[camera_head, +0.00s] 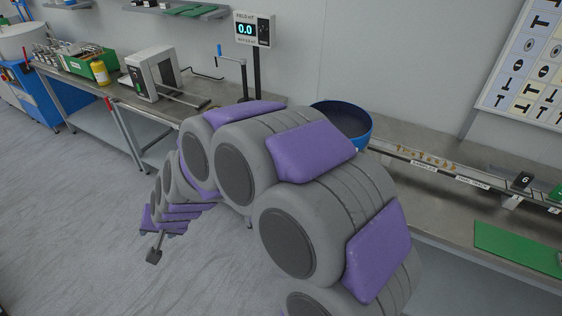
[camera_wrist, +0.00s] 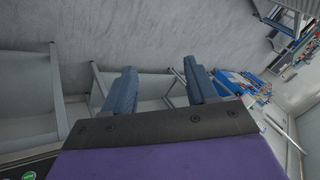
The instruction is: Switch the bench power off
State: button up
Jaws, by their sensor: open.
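My gripper (camera_wrist: 161,84) is open and empty in the wrist view, its two blue fingers apart over the grey floor and bench legs. In the head view my gripper (camera_head: 153,254) hangs low at the left end of my arm, in front of the bench and apart from it. The grey workbench (camera_head: 497,158) runs along the wall. My arm hides the middle of the bench front.
On the bench stand a blue bowl (camera_head: 358,122), a digital display (camera_head: 253,29), a white device (camera_head: 149,74) and a green bin (camera_head: 97,66). A green mat (camera_head: 515,247) lies at right. A blue machine (camera_head: 32,93) stands far left. The floor (camera_head: 60,220) at left is clear.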

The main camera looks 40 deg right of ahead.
jog(key=w+d+f+m+t+h+p, duration=0.3)
jog(key=w+d+f+m+h, duration=0.55)
jog(key=w+d, duration=0.5)
jog(key=s+d+f+m+g+h+p, duration=0.1)
jog(key=s+d+f+m+h, duration=0.1)
jog(key=s+d+h, duration=0.55)
jog(key=s+d+f+m+g+h+p, duration=0.1)
jog(key=s+d+f+m+h, duration=0.25)
jog(key=d, duration=0.75)
jog(key=b+x, duration=0.1)
jog(key=x, duration=1.6)
jog(key=shift+w+r+n, duration=0.3)
jog(key=shift+w+r, duration=0.05)
jog(key=shift+r, duration=0.25)
jog(key=shift+c, duration=0.2)
jog(key=shift+a, duration=0.1)
jog(key=c, duration=1)
